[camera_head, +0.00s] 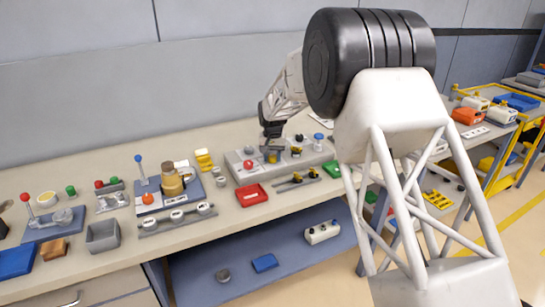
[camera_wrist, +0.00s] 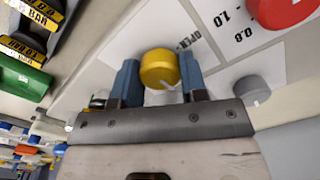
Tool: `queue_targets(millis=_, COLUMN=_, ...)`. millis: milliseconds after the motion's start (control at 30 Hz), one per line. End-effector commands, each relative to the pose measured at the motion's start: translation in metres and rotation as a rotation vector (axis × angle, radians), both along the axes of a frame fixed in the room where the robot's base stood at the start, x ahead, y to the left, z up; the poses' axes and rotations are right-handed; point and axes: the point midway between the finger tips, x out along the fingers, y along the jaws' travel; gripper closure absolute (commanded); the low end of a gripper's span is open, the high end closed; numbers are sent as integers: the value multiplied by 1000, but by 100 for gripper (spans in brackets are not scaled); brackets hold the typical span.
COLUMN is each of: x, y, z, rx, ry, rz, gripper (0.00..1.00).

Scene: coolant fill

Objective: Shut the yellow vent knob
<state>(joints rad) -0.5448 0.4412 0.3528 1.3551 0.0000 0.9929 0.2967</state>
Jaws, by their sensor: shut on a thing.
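The yellow vent knob (camera_wrist: 159,69) sits in the middle of the wrist view, round, with a pale pointer line on its face. A white label with the word OPEN lies beside it. My gripper (camera_wrist: 160,80) has one blue-grey finger on each side of the knob and is shut on it. In the head view my gripper (camera_head: 272,150) is over the light grey panel box (camera_head: 240,177) on the bench, and the knob there is small and partly hidden by the fingers.
A red knob (camera_wrist: 283,10) and a grey knob (camera_wrist: 252,90) are close on the right in the wrist view. A red tray (camera_head: 251,195) and a rail with small yellow-black parts (camera_head: 297,180) lie in front of the panel. Several fixtures fill the bench to the left.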

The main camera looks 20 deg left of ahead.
Motion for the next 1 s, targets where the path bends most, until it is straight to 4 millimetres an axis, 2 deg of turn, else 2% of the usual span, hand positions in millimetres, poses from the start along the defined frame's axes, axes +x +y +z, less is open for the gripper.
queue_targets(millis=467, x=1, y=0, z=1, rx=2, ry=-3, rz=-21, gripper=84)
queue_targets(millis=500, x=1, y=0, z=1, rx=2, ry=-3, rz=-21, gripper=57)
queue_targets(millis=633, x=1, y=0, z=1, rx=1, ry=-2, rz=-21, gripper=37)
queue_targets(millis=667, x=0, y=0, z=1, rx=1, ry=-2, rz=-21, gripper=35)
queue_targets(millis=1000, x=0, y=0, z=2, rx=0, ry=-1, rz=-20, gripper=35)
